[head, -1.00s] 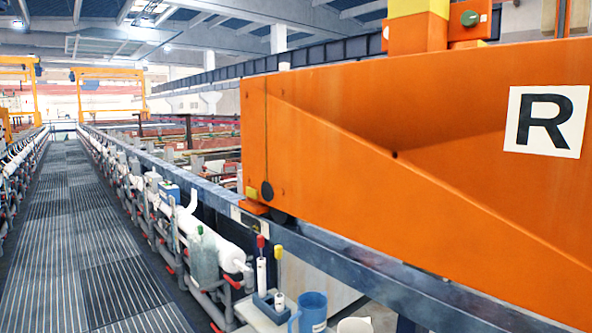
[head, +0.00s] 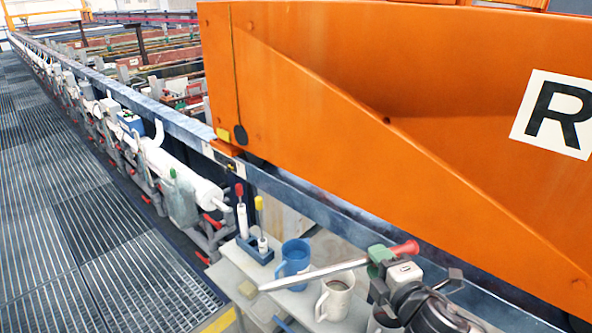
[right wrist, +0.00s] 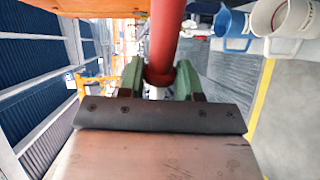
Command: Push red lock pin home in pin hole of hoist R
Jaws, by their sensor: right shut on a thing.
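Hoist R (head: 320,110) is the large orange body with an R plate, across the right half of the head view. A small dark spot (head: 387,120) shows on its face; I cannot tell if it is the pin hole. My right gripper (head: 382,258) is in front of and below the hoist, with green fingers shut on the red lock pin (head: 405,248). A long grey shaft stretches left from the fingers, apart from the hoist. The pin's red part also shows between the fingers (right wrist: 160,78) in the right wrist view (right wrist: 167,38). My left gripper is out of view.
A blue mug (head: 293,260) and a white mug (head: 334,298) stand on a pale table (head: 225,275) below the hoist. A small holder (head: 255,250) there has red- and yellow-topped items. A steel rail (head: 300,195) runs under the hoist. The grated walkway (head: 70,210) at left is clear.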

